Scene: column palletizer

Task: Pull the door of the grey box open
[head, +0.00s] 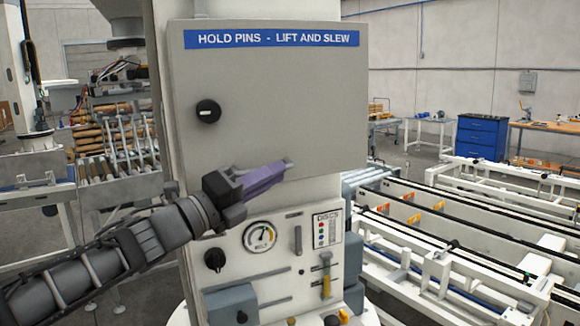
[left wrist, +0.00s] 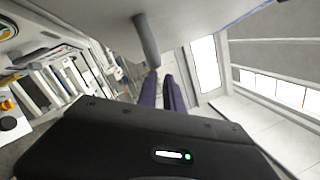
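The grey box (head: 262,100) on the column has a flat door facing me, shut as far as I can see. It bears a blue strip "HOLD PINS - LIFT AND SLEW" (head: 271,38) and a black knob (head: 208,111) at its left. My left gripper (head: 284,168) is in front of the door's lower edge, its purple fingers pointing right. In the left wrist view a gap shows between the fingers (left wrist: 161,74), with nothing seen in it. A grey bar (left wrist: 147,40), possibly a handle, ends near the fingertips; I cannot tell whether they touch it. My right gripper is not in view.
Below the door is a panel with a gauge (head: 260,236), a black knob (head: 215,259) and a yellow-tipped lever (head: 326,277). A white conveyor frame (head: 440,262) stands at right. A roller rack (head: 118,150) stands at left. A blue cabinet (head: 482,136) is far behind.

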